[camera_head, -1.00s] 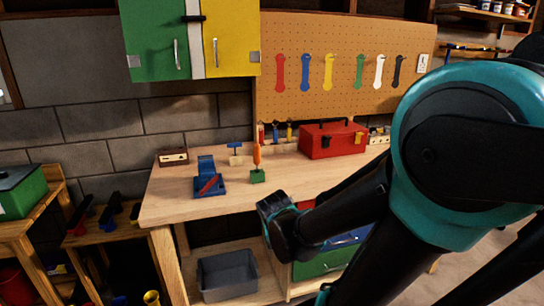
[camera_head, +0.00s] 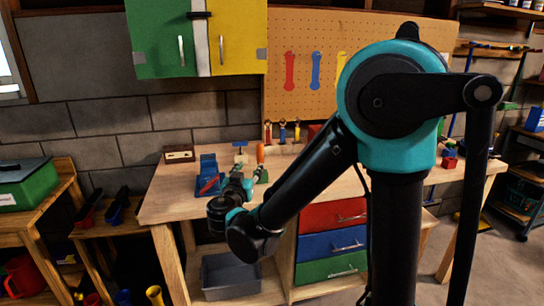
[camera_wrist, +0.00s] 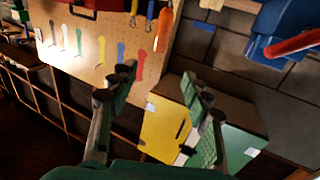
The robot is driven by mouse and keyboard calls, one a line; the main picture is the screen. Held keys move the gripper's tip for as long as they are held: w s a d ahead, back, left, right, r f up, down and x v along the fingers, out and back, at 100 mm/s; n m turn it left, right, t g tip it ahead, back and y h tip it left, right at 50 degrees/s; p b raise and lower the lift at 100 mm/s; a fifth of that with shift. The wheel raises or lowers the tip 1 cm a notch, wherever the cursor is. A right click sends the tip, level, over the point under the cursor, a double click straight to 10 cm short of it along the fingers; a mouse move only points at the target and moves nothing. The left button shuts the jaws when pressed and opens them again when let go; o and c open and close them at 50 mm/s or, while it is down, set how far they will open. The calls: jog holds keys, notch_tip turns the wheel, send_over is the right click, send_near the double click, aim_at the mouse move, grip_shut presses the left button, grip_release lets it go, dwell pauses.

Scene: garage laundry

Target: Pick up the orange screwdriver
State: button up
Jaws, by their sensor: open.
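The orange screwdriver (camera_head: 260,153) stands upright on the workbench (camera_head: 167,203), with its handle up. The small green block under it is mostly hidden by my gripper in the head view. My gripper (camera_head: 242,174) is in front of the screwdriver and close to it in the picture; the exact gap cannot be told. In the wrist view, tilted nearly upside down, my gripper (camera_wrist: 160,84) has its two fingers apart with nothing between them. An orange handle (camera_wrist: 163,30), apparently the screwdriver's, shows beyond the fingertips, near the top edge.
A blue vise (camera_head: 208,170) with a red handle stands just left of the screwdriver. A small rack with several tools (camera_head: 282,132) is behind it. A wooden box (camera_head: 179,153) is at the back left. The red toolbox (camera_head: 314,132) is mostly hidden by my arm.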

send_near(259, 150)
jog(key=w, duration=0.5)
jog(key=shift+w+d+r, duration=0.15)
jog(key=shift+w+d, duration=0.1)
jog(key=shift+d, duration=0.1)
jog(key=shift+w+d, duration=0.1)
jog(key=shift+w, duration=1.4)
jog(key=shift+w+d, duration=0.15)
jog(key=shift+w, duration=1.35)
grip_shut()
